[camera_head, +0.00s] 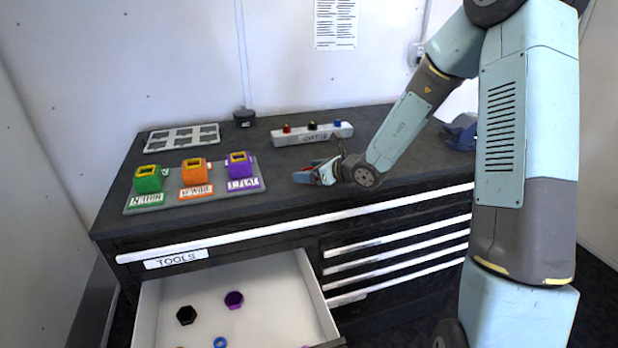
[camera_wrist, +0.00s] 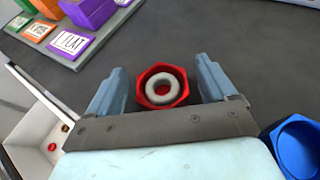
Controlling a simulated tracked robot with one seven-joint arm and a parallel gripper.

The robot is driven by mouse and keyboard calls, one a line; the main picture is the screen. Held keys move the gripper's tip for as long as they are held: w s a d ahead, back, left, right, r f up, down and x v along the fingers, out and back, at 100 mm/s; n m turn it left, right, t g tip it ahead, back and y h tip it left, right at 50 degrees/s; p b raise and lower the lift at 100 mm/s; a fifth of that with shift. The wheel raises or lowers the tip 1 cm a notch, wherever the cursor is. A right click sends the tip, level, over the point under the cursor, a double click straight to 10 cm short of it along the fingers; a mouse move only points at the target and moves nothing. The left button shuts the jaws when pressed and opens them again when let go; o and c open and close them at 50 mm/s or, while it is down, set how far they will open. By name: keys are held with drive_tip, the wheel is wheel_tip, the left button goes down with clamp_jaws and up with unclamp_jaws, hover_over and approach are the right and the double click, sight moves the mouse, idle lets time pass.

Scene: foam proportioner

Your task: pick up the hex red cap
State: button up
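The hex red cap (camera_wrist: 146,98) sits on the dark bench top, with a pale ring (camera_wrist: 150,94) showing inside it. In the wrist view my gripper (camera_wrist: 160,80) is open, with one blue-grey finger on each side of the cap. A narrow gap shows between the cap and each finger. In the head view my gripper (camera_head: 322,173) is low over the bench top, right of the purple box, and the cap is mostly hidden by it.
Green (camera_head: 148,180), orange (camera_head: 196,173) and purple (camera_head: 240,168) boxes stand on a grey plate at left. A white button strip (camera_head: 312,134) lies behind. An open drawer (camera_head: 290,285) holds several small parts.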

drive_tip(key=c, duration=1)
